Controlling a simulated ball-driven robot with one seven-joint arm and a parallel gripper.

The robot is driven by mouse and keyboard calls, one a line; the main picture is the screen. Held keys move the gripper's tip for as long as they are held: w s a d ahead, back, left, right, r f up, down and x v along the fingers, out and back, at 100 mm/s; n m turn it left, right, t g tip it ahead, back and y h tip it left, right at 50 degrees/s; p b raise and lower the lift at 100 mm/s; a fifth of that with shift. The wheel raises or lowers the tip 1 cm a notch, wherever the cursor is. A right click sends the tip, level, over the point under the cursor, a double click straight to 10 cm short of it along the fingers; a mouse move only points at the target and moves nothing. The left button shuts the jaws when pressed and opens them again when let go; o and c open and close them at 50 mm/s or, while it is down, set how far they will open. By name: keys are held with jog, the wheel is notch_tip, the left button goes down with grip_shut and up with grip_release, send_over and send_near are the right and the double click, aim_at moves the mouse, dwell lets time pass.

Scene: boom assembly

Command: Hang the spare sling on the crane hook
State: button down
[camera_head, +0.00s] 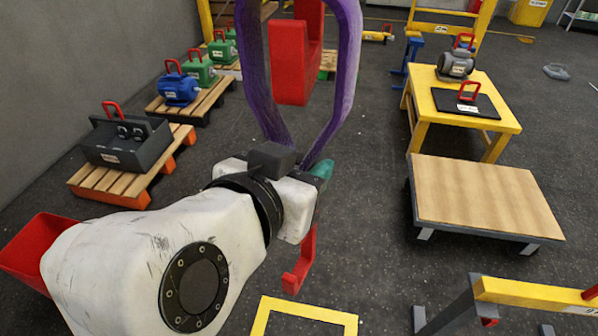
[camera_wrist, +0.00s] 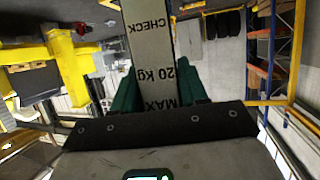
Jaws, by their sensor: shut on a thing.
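A purple sling (camera_head: 347,70) rises as a tall loop from my gripper in the head view; its top is out of frame. My gripper (camera_head: 318,172) has teal fingers and is shut on the sling's lower end, the grip itself partly hidden by the wrist. A thick red hook-shaped piece (camera_head: 290,65) shows between the sling's two sides; I cannot tell whether it is inside the loop or behind it. The wrist view shows the teal fingers (camera_wrist: 160,92) with a pale strip (camera_wrist: 150,40) lettered "MAX 20 kg CHECK" between them; no purple shows there.
A smaller red hook (camera_head: 300,265) shows below my gripper. A yellow table (camera_head: 500,122) and a wood-topped cart (camera_head: 485,195) stand right. Pallets with a dark toolbox (camera_head: 125,145) and a blue motor (camera_head: 178,88) stand left. A yellow frame (camera_head: 305,310) marks the floor.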

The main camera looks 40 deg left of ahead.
jog(key=shift+w+a, duration=0.15)
jog(key=shift+w, duration=0.05)
jog(key=shift+w+a+f+b, duration=0.15)
jog(key=shift+w+f+b, duration=0.05)
jog(key=shift+f+b, duration=0.4)
jog(key=shift+w+a+f+b, duration=0.1)
jog(key=shift+w+f+b, duration=0.1)
jog(key=shift+f+b, duration=0.4)
jog(key=shift+w+f+b, duration=0.15)
jog(key=shift+f+b, duration=0.45)
jog(key=shift+f, duration=0.55)
jog(key=c, duration=0.7)
grip_release()
jog(key=shift+c, duration=0.2)
jog(key=shift+o, duration=1.2)
jog(key=shift+f, duration=0.2)
